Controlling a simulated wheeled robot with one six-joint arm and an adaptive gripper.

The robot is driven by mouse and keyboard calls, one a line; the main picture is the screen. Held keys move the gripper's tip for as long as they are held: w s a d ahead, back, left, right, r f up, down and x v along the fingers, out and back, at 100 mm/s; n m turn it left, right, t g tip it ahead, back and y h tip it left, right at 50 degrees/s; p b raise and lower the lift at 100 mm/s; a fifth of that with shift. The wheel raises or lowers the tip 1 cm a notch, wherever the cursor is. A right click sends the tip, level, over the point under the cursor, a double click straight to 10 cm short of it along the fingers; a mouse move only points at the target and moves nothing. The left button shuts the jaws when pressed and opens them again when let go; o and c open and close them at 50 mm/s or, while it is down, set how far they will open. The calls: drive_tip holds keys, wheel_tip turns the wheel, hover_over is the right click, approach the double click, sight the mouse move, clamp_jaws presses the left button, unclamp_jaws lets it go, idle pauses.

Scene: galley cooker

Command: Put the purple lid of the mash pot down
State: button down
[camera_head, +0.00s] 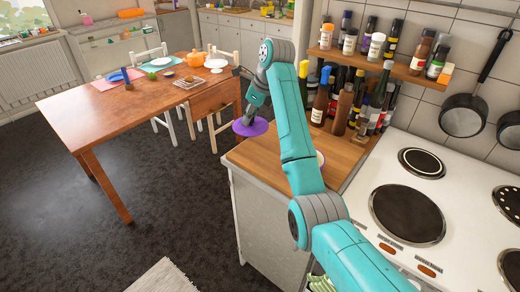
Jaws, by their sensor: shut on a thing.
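My gripper (247,118) is shut on the purple lid (259,129). It holds the lid at the far left corner of the wooden worktop (252,158), beside the cooker. From this angle I cannot tell whether the lid touches the worktop or hangs just above or past its edge. My teal arm reaches across the worktop from the lower right and hides part of it. A small piece of a pale round thing (320,158) shows just right of my arm. I cannot make out the mash pot.
Several bottles (345,105) stand at the back of the worktop, under a spice shelf (375,62). The white cooker (440,180) with dark hotplates is at the right. A wooden dining table (110,105) with dishes stands at the left. Dark floor lies between.

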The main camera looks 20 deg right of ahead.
sight(258, 122)
drive_tip(key=d, duration=0.3)
drive_tip(key=shift+f, duration=0.15)
drive_tip(key=shift+d+f, duration=0.1)
drive_tip(key=shift+f, duration=0.25)
wheel_tip(258, 122, down, 9)
drive_tip(key=shift+f, duration=0.1)
drive_tip(key=shift+f, duration=0.15)
drive_tip(key=c, duration=1)
unclamp_jaws()
drive_tip(key=shift+o, duration=0.2)
